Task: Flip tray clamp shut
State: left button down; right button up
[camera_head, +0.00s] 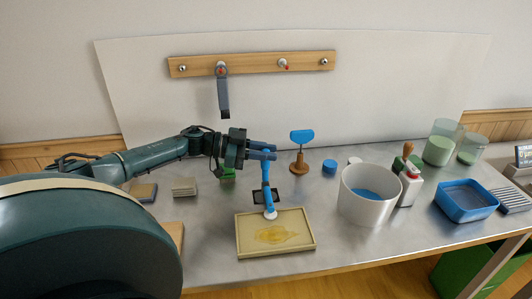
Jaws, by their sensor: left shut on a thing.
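The beige tray (277,254) lies flat near the front edge of the table, with a yellow puddle inside it. My left gripper (262,151) is above and behind the tray, shut on an upright blue piece (266,180). This piece runs down to a white rounded end (270,213) at the tray's back rim; I cannot tell whether it touches the rim. A small dark plate (258,198) lies behind the tray, partly covered by the blue piece. I cannot make out for sure which part is the clamp. My right gripper is not in view.
A white bucket (364,208) with blue contents stands right of the tray. A blue paddle on a wooden stand (301,150) is behind. A red-topped bottle (409,188), a blue tub (466,203) and jars (438,151) stand further right.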

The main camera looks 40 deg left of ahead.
pick_arm(q)
jog(key=c, duration=1.3)
grip_release()
jog(key=shift+s+a, duration=0.4)
jog(key=v, duration=1.2)
jog(key=shift+r, duration=0.15)
